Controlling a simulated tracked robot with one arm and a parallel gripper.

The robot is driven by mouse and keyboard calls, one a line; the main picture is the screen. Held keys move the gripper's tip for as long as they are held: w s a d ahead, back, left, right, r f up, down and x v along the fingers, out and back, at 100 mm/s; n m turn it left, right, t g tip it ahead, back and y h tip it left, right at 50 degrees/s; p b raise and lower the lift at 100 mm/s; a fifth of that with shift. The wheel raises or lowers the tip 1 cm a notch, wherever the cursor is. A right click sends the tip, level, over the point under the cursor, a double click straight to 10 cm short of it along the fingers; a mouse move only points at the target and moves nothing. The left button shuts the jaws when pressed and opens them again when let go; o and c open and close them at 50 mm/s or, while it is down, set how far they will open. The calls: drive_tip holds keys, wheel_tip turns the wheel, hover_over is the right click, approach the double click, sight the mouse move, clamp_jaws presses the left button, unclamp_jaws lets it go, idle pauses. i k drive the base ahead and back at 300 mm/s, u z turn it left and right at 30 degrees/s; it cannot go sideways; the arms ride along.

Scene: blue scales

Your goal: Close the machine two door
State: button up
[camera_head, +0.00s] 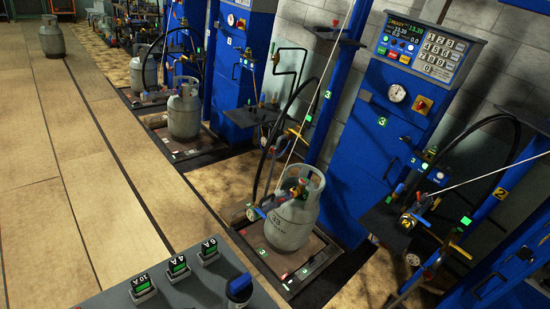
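I cannot make out a machine two door or whether one is open or shut. My gripper is not in view.
A blue scale column with green "3" labels (382,122) and a keypad display (426,49) stands right of centre. A grey gas cylinder (292,218) stands upright on its platform (325,252). More cylinders (184,112) and blue columns line the back. Tan floor (75,160) at left is mostly clear.

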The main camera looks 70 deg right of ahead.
sight(514, 270)
drive_tip(key=z, duration=4)
drive_tip(key=k, duration=0.95)
drive_tip(key=i, duration=0.95)
drive_tip(key=u, duration=0.1)
